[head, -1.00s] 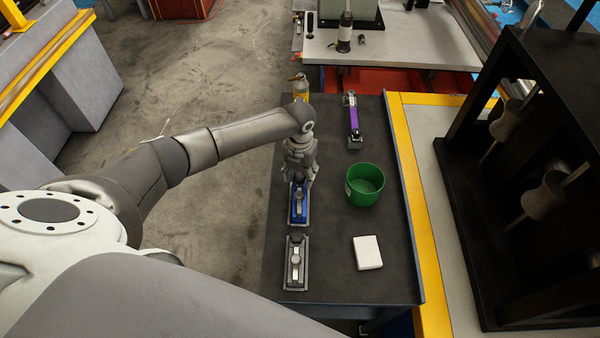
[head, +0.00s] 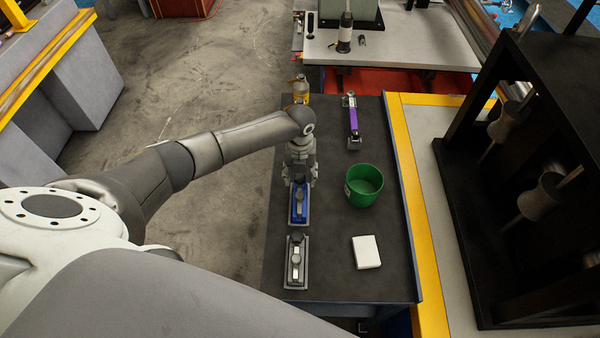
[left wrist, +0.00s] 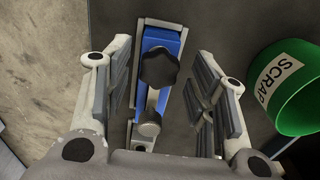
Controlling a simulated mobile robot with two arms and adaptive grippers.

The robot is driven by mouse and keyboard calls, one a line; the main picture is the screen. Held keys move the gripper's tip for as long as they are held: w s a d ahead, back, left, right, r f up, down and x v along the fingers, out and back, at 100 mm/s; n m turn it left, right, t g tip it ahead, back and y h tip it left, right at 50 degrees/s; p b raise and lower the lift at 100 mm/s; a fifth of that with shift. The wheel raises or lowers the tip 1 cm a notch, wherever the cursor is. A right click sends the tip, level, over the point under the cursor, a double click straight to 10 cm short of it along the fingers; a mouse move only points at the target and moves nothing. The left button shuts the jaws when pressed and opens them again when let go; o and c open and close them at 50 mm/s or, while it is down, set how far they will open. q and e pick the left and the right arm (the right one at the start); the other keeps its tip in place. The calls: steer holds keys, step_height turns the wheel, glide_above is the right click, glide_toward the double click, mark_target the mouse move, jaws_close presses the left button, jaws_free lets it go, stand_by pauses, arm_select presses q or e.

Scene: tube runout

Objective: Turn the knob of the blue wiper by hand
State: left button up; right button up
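The blue wiper (head: 294,210) lies on the dark table, partly covered by my left gripper in the head view. In the left wrist view the blue wiper (left wrist: 152,42) shows its black lobed knob (left wrist: 159,69) and a metal arm with a rounded grey end. My left gripper (head: 300,182) is above the wiper's far part. In the left wrist view the left gripper (left wrist: 163,82) is open, its fingers on either side of the knob with gaps on both sides. Nothing is held. My right gripper is not in view.
A grey wiper (head: 296,262) lies nearer on the table. A green scrap bin (head: 365,190) and a white block (head: 367,252) stand to the right. The table's middle is clear.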

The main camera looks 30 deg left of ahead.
arm_select(q)
steer(key=shift+r, duration=0.1)
step_height(320, 180, up, 4)
steer(key=p, duration=0.3)
steer(key=shift+p, duration=0.35)
steer(key=shift+r+p, duration=0.35)
steer(key=shift+r, duration=0.55)
steer(key=shift+r, duration=0.1)
